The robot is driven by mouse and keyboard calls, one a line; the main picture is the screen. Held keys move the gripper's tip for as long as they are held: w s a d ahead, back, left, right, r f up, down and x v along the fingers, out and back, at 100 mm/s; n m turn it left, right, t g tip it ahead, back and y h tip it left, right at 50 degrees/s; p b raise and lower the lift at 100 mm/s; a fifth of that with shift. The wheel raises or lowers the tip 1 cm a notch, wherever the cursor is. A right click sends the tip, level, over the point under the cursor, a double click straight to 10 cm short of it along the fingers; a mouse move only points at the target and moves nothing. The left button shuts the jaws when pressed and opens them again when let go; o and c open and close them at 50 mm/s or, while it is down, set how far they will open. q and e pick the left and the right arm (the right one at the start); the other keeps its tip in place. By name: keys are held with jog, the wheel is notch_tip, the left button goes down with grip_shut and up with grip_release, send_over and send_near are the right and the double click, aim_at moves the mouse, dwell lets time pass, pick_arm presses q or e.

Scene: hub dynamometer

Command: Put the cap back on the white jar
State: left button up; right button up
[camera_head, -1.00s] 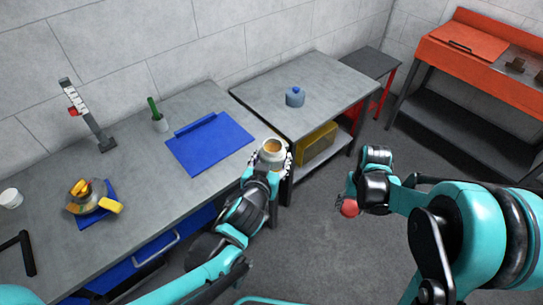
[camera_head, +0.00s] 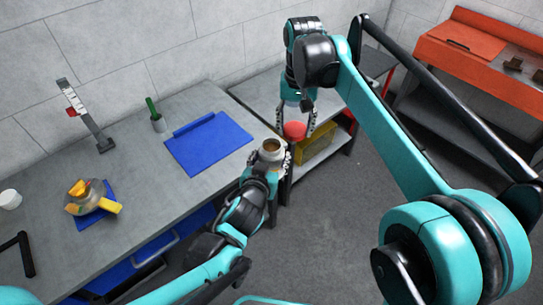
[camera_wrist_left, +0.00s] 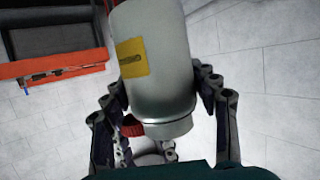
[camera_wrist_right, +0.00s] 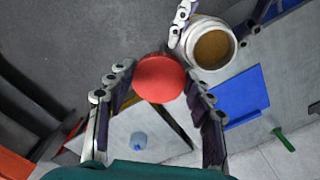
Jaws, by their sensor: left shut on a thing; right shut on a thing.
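The white jar (camera_head: 272,147) is upright and uncapped, with its brown contents showing. My left gripper (camera_head: 271,158) is shut around its sides near the bench's right end. In the left wrist view the jar (camera_wrist_left: 165,75) shows a yellow label between the fingers. My right gripper (camera_head: 296,124) points down and is shut on the red cap (camera_head: 294,131), just right of the jar. In the right wrist view the cap (camera_wrist_right: 160,78) sits between the fingertips, and the open jar mouth (camera_wrist_right: 212,48) is beside it, apart from it.
A blue weight-like object (camera_wrist_right: 139,140) lies on the side table. An orange bench (camera_head: 475,55) stands right.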

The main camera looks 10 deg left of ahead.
aim_at(272, 151)
jog(key=s+a+r+n, duration=0.2)
jog(key=s+a+r, duration=0.2)
jog(key=a+r, duration=0.1)
jog(key=shift+s+a+r, duration=0.25)
jog(key=shift+s+r, duration=0.05)
jog(key=shift+f, duration=0.1)
jog(key=shift+f, duration=1.9)
jog(key=shift+s, duration=0.1)
jog(key=shift+f, duration=0.9)
jog(key=shift+f, duration=0.55)
